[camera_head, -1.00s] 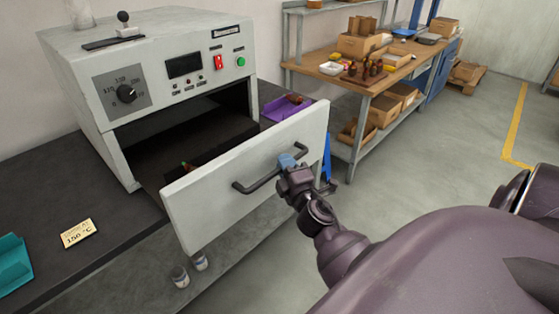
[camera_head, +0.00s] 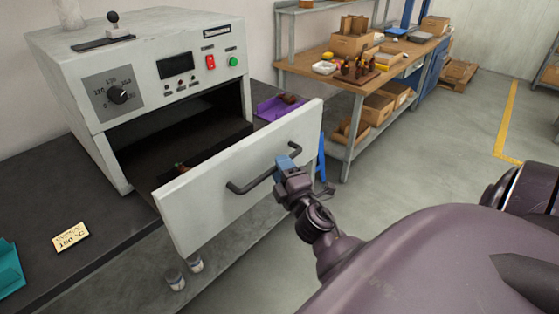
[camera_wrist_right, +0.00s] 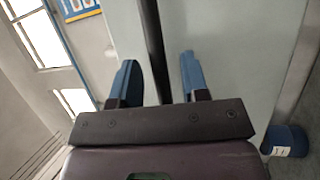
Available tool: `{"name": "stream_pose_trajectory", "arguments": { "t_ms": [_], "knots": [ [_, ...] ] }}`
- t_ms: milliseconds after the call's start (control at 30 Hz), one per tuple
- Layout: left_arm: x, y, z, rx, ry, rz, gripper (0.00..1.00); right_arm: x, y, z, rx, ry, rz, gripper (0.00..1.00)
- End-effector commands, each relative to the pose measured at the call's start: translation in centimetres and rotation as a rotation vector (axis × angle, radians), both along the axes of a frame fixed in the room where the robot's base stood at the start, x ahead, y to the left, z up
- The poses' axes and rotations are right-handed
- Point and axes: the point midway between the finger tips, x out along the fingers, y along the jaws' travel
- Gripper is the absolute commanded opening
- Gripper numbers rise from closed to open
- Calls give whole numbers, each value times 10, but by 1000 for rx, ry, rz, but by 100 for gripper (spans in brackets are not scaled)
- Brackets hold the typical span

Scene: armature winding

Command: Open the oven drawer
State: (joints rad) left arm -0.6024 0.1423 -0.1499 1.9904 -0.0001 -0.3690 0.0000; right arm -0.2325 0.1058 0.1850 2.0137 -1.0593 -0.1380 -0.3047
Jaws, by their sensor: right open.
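The oven (camera_head: 60,65) is a pale box with a dial and buttons, standing on a dark bench. Its drawer is pulled out, with the pale drawer front (camera_head: 205,195) well clear of the oven's dark opening. The drawer has a dark bar handle (camera_head: 253,182). My right gripper (camera_head: 286,163) is at the right part of the handle. In the right wrist view, the open blue fingers (camera_wrist_right: 160,75) stand on either side of the dark handle bar (camera_wrist_right: 152,40), with a gap showing. My left gripper is not in view.
A small dark item with red and green (camera_head: 181,168) shows inside the drawer. A purple tray (camera_head: 270,108) lies on the bench behind the drawer. A label card (camera_head: 70,237) and a teal tray (camera_head: 10,268) are at left.

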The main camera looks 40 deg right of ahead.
Motion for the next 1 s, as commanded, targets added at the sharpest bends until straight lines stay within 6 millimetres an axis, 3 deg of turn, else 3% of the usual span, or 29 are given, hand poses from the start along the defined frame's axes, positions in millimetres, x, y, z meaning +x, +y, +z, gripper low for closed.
{"name": "stream_pose_trajectory", "arguments": {
  "t_ms": [300, 500, 1000],
  "knots": [
    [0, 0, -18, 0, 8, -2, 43, -55, 18, -14, 2, 5, -2, 41],
    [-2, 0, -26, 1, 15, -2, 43, -77, 25, -17, 0, 3, -2, 41],
    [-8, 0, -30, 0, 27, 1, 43, -85, 28, -16, -1, 1, 0, 41]
  ]
}}
